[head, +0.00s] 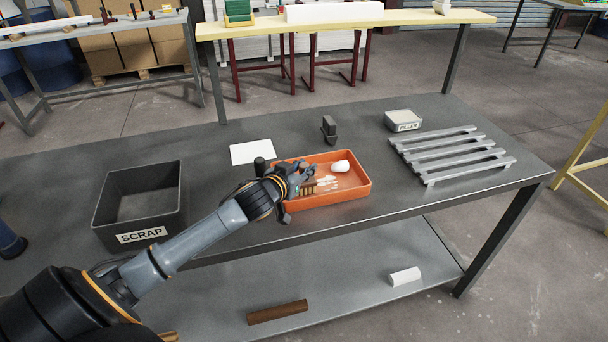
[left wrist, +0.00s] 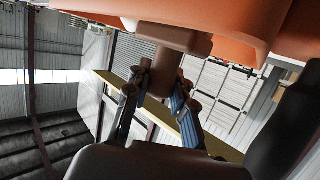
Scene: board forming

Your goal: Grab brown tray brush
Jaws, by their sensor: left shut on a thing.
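The orange tray (head: 352,190) lies on the grey workbench in the head view; its orange wall fills the top of the left wrist view (left wrist: 235,30). My left gripper (head: 305,178) is over the tray's left end. In the left wrist view my left gripper (left wrist: 164,92) is shut on a brown thing (left wrist: 164,62), which appears to be the brown brush. In the head view a brown part of the brush (head: 308,190) shows below the fingers, inside the tray; the hand hides the rest. My right gripper is not in view.
White items (head: 341,166) lie in the tray. Around it stand a dark upright block (head: 329,128), a white sheet (head: 252,152), the SCRAP bin (head: 136,203), the FILLER box (head: 403,120) and a grey slatted rack (head: 455,153).

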